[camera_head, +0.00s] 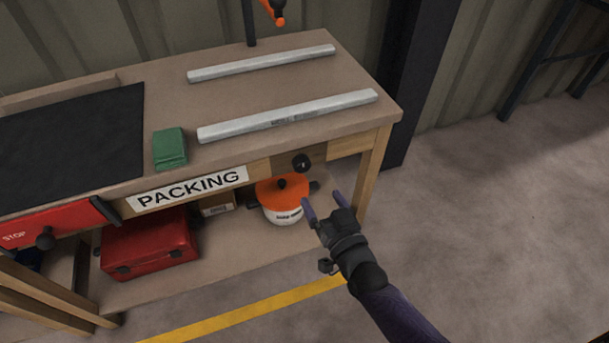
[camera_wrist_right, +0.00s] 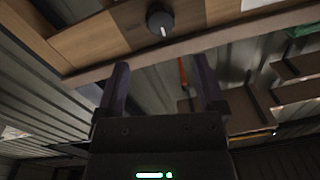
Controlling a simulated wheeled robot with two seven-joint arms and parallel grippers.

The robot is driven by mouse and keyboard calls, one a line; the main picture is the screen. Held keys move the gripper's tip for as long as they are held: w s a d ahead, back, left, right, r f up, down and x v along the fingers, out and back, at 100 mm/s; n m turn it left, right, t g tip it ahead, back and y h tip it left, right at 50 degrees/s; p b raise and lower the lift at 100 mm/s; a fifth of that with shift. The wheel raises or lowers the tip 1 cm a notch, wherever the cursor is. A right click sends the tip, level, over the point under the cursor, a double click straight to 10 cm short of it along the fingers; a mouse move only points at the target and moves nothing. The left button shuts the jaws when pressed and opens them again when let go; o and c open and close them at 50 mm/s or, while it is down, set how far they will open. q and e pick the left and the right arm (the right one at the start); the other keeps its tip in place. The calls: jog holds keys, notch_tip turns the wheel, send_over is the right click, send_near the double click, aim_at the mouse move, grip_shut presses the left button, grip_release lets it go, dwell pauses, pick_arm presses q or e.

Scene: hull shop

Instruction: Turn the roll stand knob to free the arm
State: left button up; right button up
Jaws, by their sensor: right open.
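A round black knob (camera_head: 302,163) sits on the front edge of the packing bench, near its right end. In the right wrist view the knob (camera_wrist_right: 160,23) shows a pale pointer line and lies beyond my fingertips, near the top. My right gripper (camera_head: 322,196) is open and empty, in front of the bench, below and right of the knob and apart from it. Its two fingers (camera_wrist_right: 162,82) frame empty space in the wrist view. A dark post with an orange-tipped piece (camera_head: 275,12) stands at the bench's back, cut off by the picture. My left gripper is not in view.
The bench (camera_head: 245,90) carries two pale bars (camera_head: 290,116), a green block (camera_head: 169,148) and a black mat (camera_head: 75,135). Below are an orange-and-white pot (camera_head: 284,213) and a red case (camera_head: 148,245). A red STOP panel (camera_head: 50,222) is at left. Floor at right is clear.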

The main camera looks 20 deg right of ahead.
aim_at(304, 167)
jog(key=w+b, duration=0.1)
jog(key=w, duration=0.1)
jog(key=w+b, duration=0.1)
jog(key=w, duration=0.2)
jog(key=w+b, duration=0.1)
jog(key=w, duration=0.2)
jog(key=shift+w+a+f+b, duration=0.1)
jog(key=shift+w+a+b, duration=0.2)
jog(key=shift+b, duration=0.1)
jog(key=shift+w, duration=0.15)
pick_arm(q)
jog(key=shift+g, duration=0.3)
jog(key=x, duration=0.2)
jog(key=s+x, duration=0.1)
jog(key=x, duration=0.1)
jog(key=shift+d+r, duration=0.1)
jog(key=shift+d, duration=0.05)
pick_arm(e)
jog(key=shift+r, duration=0.2)
jog(key=shift+c, duration=0.3)
